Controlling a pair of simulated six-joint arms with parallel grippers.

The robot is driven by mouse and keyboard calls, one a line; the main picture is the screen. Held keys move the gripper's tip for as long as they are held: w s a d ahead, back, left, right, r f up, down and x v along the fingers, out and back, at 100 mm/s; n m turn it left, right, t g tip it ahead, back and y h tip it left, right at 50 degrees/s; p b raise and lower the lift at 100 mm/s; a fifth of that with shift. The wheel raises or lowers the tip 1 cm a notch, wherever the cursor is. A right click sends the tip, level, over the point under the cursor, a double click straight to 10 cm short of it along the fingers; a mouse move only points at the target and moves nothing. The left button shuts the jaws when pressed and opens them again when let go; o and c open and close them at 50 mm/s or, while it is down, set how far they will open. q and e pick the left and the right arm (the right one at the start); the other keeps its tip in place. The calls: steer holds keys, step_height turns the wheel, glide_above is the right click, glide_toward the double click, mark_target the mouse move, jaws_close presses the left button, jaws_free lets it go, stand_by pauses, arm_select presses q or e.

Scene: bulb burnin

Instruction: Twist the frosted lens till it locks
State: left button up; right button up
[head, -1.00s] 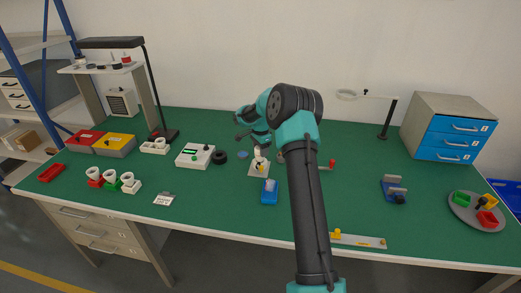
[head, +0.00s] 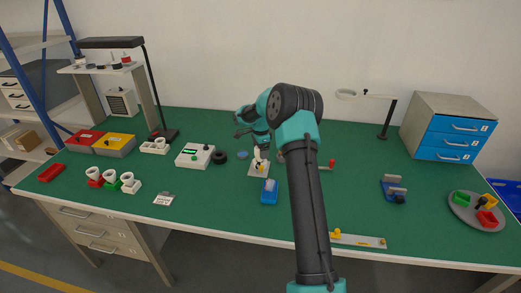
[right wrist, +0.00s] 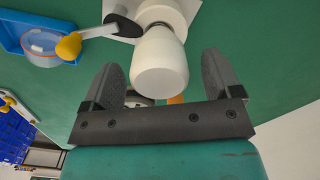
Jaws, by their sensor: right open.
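The frosted lens (right wrist: 160,64) is a white, rounded cap on a white round base, and it also shows small and partly hidden in the head view (head: 257,154). My right gripper (right wrist: 160,72) is open, with one dark finger on each side of the lens and visible gaps between. A toggle clamp with a yellow knob (right wrist: 68,46) and a dark-tipped arm reaches to the base beside the lens. The base sits on a pale plate (head: 258,171) on the green bench. My left gripper is not in view.
A blue tray (head: 269,198) stands just in front of the plate and holds a clear round part (right wrist: 40,42). A white tester box (head: 194,161) and a black ring (head: 219,157) lie to the left. A blue-grey fixture (head: 393,190) stands right.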

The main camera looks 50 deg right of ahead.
step_height(320, 180, up, 18)
steer(key=shift+f, duration=0.25)
stand_by(0.6)
steer(key=shift+f, duration=0.1)
